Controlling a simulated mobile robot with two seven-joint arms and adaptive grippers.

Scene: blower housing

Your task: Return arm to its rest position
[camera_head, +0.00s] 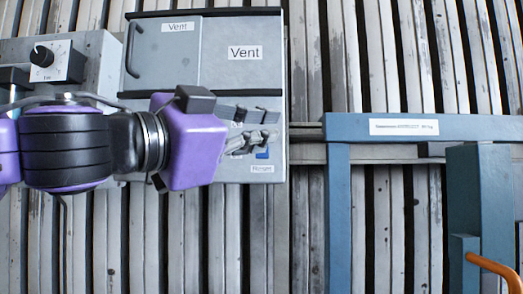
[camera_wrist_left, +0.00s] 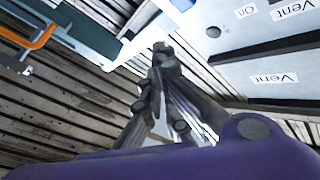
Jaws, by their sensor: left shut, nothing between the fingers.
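My left arm (camera_head: 70,145), purple and black, reaches in from the left in the head view. My left gripper (camera_head: 268,140) is shut and empty, in front of the lower part of the grey vent panel (camera_head: 215,92). In the left wrist view the gripper's dark fingers (camera_wrist_left: 162,55) come together. I cannot tell whether the fingertips touch the panel. A blue button (camera_head: 262,154) shows just below the fingertips. The wrist hides part of the panel's lower left. My right gripper is in neither view.
A grey box with a black knob (camera_head: 41,56) is at the upper left. A blue frame (camera_head: 338,220) with an orange handle (camera_head: 492,268) stands at the right; the handle also shows in the left wrist view (camera_wrist_left: 42,38). Pale slats (camera_head: 250,240) lie behind everything. Below the arm looks clear.

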